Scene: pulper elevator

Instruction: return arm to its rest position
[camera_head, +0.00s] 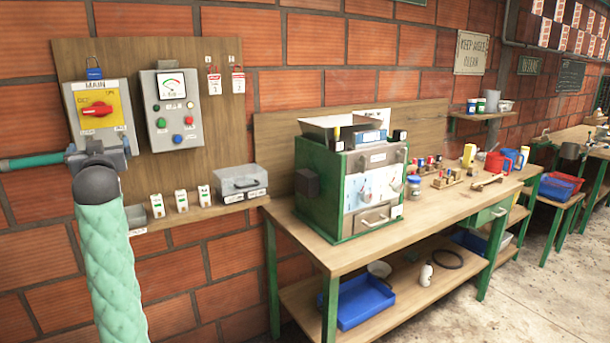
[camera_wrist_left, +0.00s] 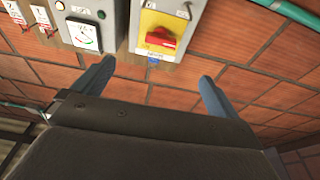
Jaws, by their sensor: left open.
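My left arm, in a mint padded sleeve, rises from the bottom left of the head view. Its gripper (camera_head: 97,148) is in front of the lower part of the yellow and grey main switch box (camera_head: 115,98), hiding part of it. In the left wrist view my left gripper (camera_wrist_left: 154,82) has two blue-grey fingers spread wide with nothing between them. The red switch handle (camera_wrist_left: 160,38) lies beyond the fingertips, and it also shows in the head view (camera_head: 97,110). I cannot tell the exact gap to the box. My right gripper is out of view.
A grey gauge panel (camera_head: 171,108) hangs right of the switch box. A small shelf (camera_head: 190,216) below holds white blocks and a grey box (camera_head: 241,181). A green machine (camera_head: 348,180) stands on the workbench (camera_head: 440,213). A teal pipe (camera_head: 35,161) runs left.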

